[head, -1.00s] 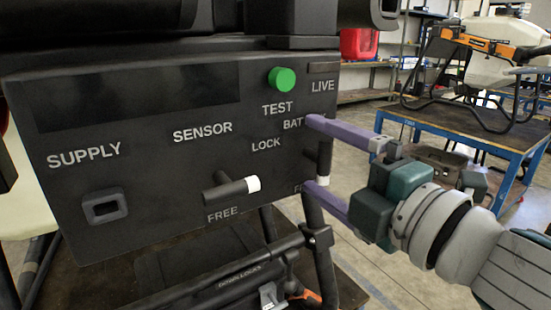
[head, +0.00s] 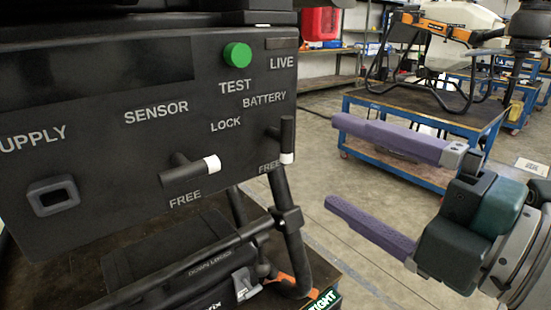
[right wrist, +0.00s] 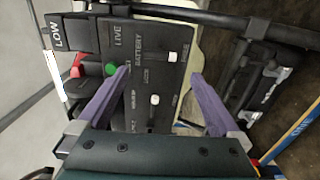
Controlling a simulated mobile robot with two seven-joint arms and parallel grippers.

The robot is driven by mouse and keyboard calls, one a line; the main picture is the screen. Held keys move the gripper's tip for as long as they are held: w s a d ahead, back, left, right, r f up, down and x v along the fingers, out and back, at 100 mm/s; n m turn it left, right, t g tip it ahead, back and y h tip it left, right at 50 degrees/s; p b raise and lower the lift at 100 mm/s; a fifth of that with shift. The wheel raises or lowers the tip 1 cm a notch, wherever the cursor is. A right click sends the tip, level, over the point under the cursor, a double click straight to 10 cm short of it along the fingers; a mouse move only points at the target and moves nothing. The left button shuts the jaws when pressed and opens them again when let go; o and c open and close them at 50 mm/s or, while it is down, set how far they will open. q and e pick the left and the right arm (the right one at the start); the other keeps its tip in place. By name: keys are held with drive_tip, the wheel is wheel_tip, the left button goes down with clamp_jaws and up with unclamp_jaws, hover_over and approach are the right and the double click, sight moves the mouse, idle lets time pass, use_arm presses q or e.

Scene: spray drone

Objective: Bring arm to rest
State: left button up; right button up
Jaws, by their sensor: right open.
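My right gripper (head: 385,178) is open and empty in the head view, with its two purple fingers apart. It stands to the right of the black control panel (head: 110,225), clear of it. The panel carries a green TEST button (head: 237,55), a SENSOR lever (head: 190,172) with a white tip, and a BATTERY lever (head: 287,140) with a white tip. In the right wrist view the fingers (right wrist: 164,105) are spread, with the panel (right wrist: 140,50) beyond them. My left gripper is not in view.
A blue-framed table (head: 430,120) with a drone frame (head: 425,75) stands behind at the right. Dark tubes (head: 285,225) run below the panel. A red container (head: 321,24) sits on a rear shelf. Floor (head: 325,165) shows between panel and table.

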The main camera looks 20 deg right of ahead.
idle(0.3)
drive_tip(key=s+d+m+g+h+p, duration=0.4)
drive_tip(key=d+m+g+h+p, duration=0.25)
drive_tip(key=m, duration=0.75)
drive_tip(key=s+a+f+m+g+p, duration=0.1)
drive_tip(key=s+a+m+g+p, duration=0.15)
drive_tip(key=s, duration=0.35)
drive_tip(key=s+a+f+m+g+p, duration=0.1)
drive_tip(key=s+a+m+g+p, duration=0.2)
drive_tip(key=s, duration=0.4)
wheel_tip(320, 180, up, 37)
drive_tip(key=g+p, duration=0.1)
drive_tip(key=p, duration=3.6)
drive_tip(key=shift+d+m, duration=0.35)
drive_tip(key=shift+d, duration=0.05)
